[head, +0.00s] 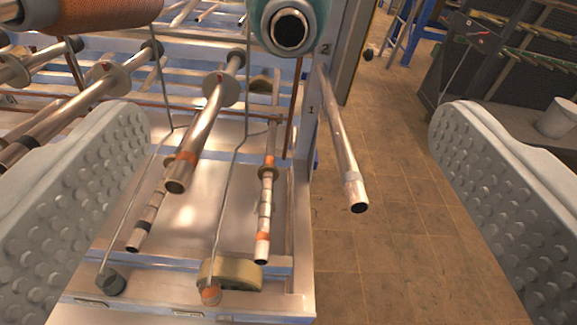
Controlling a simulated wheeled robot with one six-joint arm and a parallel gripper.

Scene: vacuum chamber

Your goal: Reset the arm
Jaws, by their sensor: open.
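My gripper (290,210) shows as two grey fingers with rows of round bumps on their inner faces. One finger stands at the left edge and the other at the right edge, wide apart. It is open, and nothing is held between the fingers. In the picture, a metal tube (342,150) with an open dark end lies between the fingers, but I cannot tell how far beyond them it is. The rest of my arm is not in view.
A metal frame with several rods (205,130) fills the left and middle. A teal-ringed round port (289,29) and a copper cylinder (85,14) are at the top. Brown tiled floor (385,260) is clear at right. A dark bench (510,120) with a white pot (557,118) stands far right.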

